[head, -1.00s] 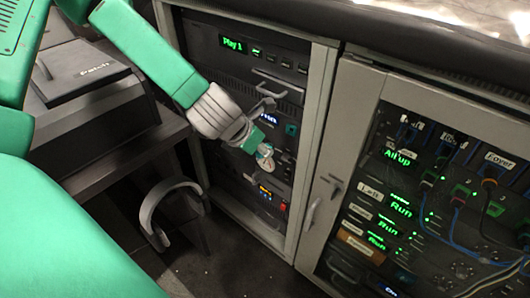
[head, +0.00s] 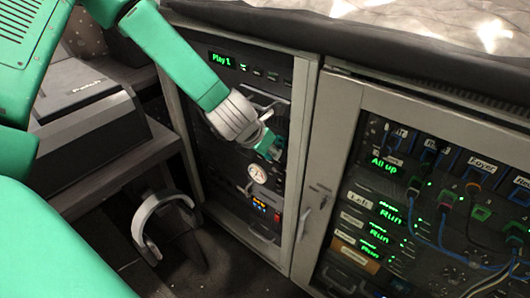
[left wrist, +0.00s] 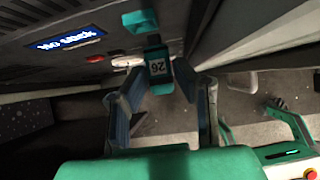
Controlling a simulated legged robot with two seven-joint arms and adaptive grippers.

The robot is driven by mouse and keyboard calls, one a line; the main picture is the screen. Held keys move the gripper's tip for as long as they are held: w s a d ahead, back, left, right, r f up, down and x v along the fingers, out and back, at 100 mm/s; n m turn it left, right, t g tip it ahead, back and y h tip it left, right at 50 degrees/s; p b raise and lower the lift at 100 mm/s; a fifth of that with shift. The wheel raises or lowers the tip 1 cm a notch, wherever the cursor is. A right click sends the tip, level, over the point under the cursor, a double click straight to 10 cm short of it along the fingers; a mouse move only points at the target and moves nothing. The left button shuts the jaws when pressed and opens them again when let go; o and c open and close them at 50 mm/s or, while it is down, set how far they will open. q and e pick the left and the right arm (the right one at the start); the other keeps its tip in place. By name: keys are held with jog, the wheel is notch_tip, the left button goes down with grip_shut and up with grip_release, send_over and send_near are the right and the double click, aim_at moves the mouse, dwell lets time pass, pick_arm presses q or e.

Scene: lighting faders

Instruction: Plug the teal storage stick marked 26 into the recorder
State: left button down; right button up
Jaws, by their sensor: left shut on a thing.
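My left gripper (head: 272,150) is in front of the dark recorder rack on the left, at the end of my green arm. In the left wrist view, the gripper (left wrist: 160,95) is shut on the teal storage stick (left wrist: 160,87), whose pale label reads 26, seen upside down. The recorder (left wrist: 45,65) has a blue display (left wrist: 68,42) reading "No stick". A teal block (left wrist: 140,22) on its face lies just beyond the stick's dark end. I cannot tell whether they touch. My right gripper is not in view.
A round pale gauge (head: 257,173) sits just below the gripper. The open grey cabinet frame (head: 308,150) stands to the right, with a cabled rack (head: 430,200) beyond.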

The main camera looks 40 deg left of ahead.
pick_arm(q)
jog(key=shift+r, duration=0.2)
dwell(0.7)
jog(key=shift+a, duration=0.15)
jog(key=shift+a, duration=0.2)
jog(key=shift+d+r, duration=0.1)
jog(key=shift+d, duration=0.25)
jog(key=shift+a+f, duration=0.25)
jog(key=shift+a, duration=0.35)
